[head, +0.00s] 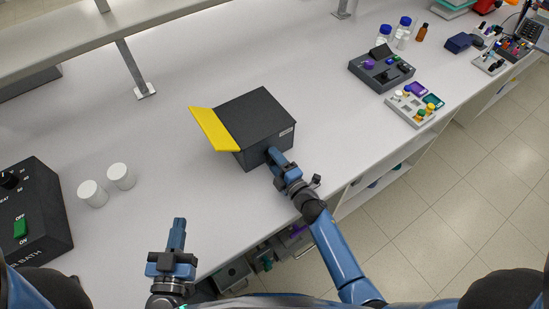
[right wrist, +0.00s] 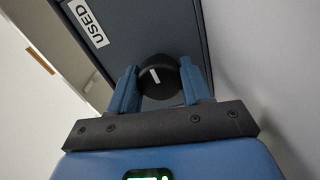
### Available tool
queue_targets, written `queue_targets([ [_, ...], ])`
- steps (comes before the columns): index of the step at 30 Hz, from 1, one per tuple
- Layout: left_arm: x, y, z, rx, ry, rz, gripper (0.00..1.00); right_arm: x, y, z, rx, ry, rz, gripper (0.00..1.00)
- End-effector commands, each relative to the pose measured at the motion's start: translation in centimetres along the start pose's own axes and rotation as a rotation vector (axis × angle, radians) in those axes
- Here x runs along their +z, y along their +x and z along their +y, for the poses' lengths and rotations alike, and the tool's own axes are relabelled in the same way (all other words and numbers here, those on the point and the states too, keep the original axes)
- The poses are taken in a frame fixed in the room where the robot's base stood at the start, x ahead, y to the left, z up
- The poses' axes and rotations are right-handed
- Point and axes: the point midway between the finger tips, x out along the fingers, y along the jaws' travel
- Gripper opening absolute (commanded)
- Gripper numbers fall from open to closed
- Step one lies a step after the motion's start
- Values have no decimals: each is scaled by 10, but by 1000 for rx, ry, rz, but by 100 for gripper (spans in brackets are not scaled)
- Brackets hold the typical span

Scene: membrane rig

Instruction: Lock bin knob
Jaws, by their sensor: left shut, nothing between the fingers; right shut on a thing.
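A dark grey bin (head: 258,114) with a yellow flap (head: 214,129) on its left side stands on the white bench in the head view. In the right wrist view the bin front (right wrist: 145,30) carries a "USED" label (right wrist: 88,23) and a round black knob (right wrist: 158,76) with a white mark. My right gripper (head: 274,155) is at the bin's front face; in the right wrist view (right wrist: 160,90) its fingers are shut on the knob, one on each side. My left gripper (head: 178,228) is shut and empty above the bench's front edge, away from the bin.
Two white cups (head: 107,184) and a dark water bath (head: 35,212) stand at the left. A dark control box (head: 381,70), a grey tray (head: 414,107) and bottles (head: 403,27) are at the right. A shelf post (head: 131,68) stands behind. The bench between is clear.

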Motion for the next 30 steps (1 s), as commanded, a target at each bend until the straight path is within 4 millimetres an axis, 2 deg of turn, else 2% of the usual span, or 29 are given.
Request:
queue_targets([
  [18, -2, 0, 0, 0, 0, 0, 0, 0, 0, -1, -1, 44, -1, 18],
  [19, -2, 0, 0, 0, 0, 0, 0, 0, 0, -1, -1, 44, -1, 53],
  [21, -2, 0, 0, 0, 0, 0, 0, 0, 0, -1, -1, 43, -1, 63],
  [23, -2, 0, 0, 0, 0, 0, 0, 0, 0, -1, -1, 43, 0, 72],
  [30, -2, 0, 0, 0, 0, 0, 0, 0, 0, 0, -1, 41, 0, 74],
])
